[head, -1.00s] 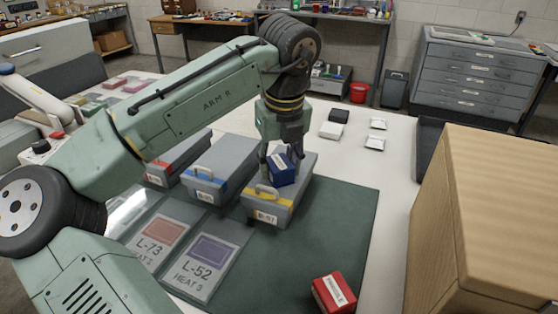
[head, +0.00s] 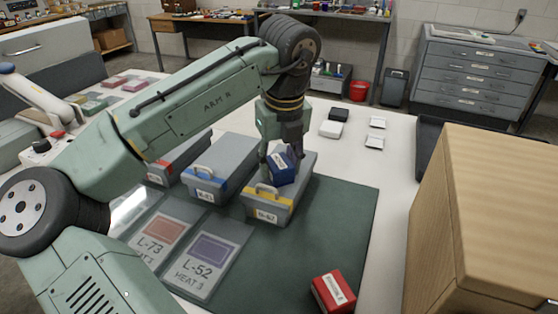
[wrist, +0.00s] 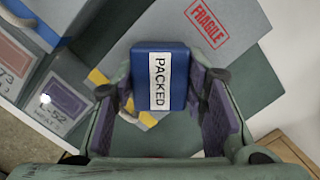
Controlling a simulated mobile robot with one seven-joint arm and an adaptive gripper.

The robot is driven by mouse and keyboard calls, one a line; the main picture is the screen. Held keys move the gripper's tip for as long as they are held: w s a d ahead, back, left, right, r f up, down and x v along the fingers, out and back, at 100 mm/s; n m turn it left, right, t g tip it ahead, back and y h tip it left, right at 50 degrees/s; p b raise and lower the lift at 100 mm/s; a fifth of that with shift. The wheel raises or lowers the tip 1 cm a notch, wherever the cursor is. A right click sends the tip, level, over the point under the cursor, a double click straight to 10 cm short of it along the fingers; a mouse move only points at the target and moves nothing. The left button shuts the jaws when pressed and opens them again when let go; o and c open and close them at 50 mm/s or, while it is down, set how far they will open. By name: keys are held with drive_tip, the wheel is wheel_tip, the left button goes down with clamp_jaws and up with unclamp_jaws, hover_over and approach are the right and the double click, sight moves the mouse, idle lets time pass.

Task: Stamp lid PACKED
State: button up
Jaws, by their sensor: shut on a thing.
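My gripper (head: 280,150) is shut on a blue stamp block (head: 283,168) with a white label. In the wrist view the label on the blue block (wrist: 160,60) reads PACKED. The gripper holds it over the lid of the grey box with the yellow band (head: 268,203), near the handle end. Whether the stamp's underside touches the lid is hidden. In the wrist view a red FRAGILE mark (wrist: 207,22) shows on the grey lid, beyond the stamp. No PACKED print shows on the visible part of the lid.
Grey boxes with a blue band (head: 207,185) and a red band (head: 160,172) stand to the left. A red block with a white label (head: 333,291) sits at the green mat's front edge. Two cards (head: 206,262) lie front left. A wooden cabinet (head: 490,220) stands at right.

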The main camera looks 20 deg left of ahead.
drive_tip(key=shift+r+p, duration=2.1)
drive_tip(key=shift+r, duration=1.4)
drive_tip(key=shift+f, duration=0.1)
